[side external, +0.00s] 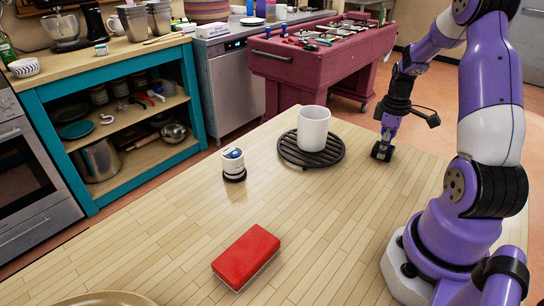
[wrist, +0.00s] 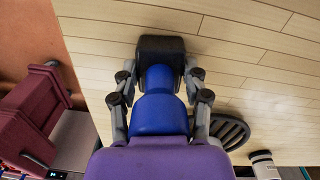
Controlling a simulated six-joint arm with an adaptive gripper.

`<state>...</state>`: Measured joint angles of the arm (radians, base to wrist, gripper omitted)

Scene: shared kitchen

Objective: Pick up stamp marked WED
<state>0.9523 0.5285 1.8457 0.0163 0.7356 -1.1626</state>
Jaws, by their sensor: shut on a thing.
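My gripper (side external: 389,125) is at the far right of the table and points down. It is shut on a blue-handled stamp with a dark block base (side external: 382,152). In the wrist view, my gripper's fingers (wrist: 160,88) stand on either side of the rounded blue handle, and the stamp's dark base (wrist: 161,46) lies beyond the fingertips. No label can be read on the held stamp. I cannot tell whether its base touches the wooden table (side external: 180,220). A white stamp-like cylinder (side external: 233,163) with a blue top and dark base stands upright left of the round trivet; its marking is too small to read.
A white mug (side external: 313,128) stands on the black trivet (side external: 311,158), left of my gripper. A red block (side external: 246,257) lies near the front. A plate rim (side external: 104,299) shows at the bottom left. The table middle is clear. A maroon tool cart (side external: 290,73) stands beyond.

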